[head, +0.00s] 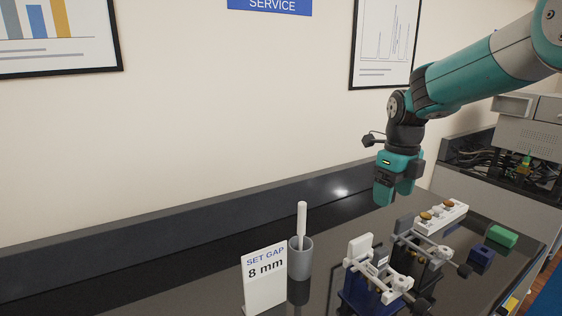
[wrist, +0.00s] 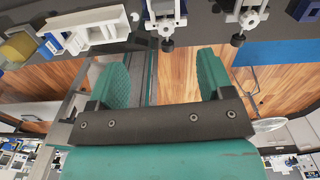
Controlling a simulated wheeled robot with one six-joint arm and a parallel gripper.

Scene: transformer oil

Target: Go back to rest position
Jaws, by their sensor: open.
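My gripper (head: 395,193) hangs in the air above the black bench, fingers pointing down, behind the white and grey fixtures in the head view. In the wrist view its two teal fingers (wrist: 166,77) stand wide apart with nothing between them. The bench fixtures show beyond the fingertips at the top of the wrist view, apart from them.
A sign reading "SET GAP 8 mm" (head: 265,280) stands beside a grey cup (head: 300,262) holding a white stick. A blue-based fixture (head: 365,292), a white holder (head: 441,217), a green block (head: 502,236) and a blue block (head: 481,256) are at right. The bench's left is clear.

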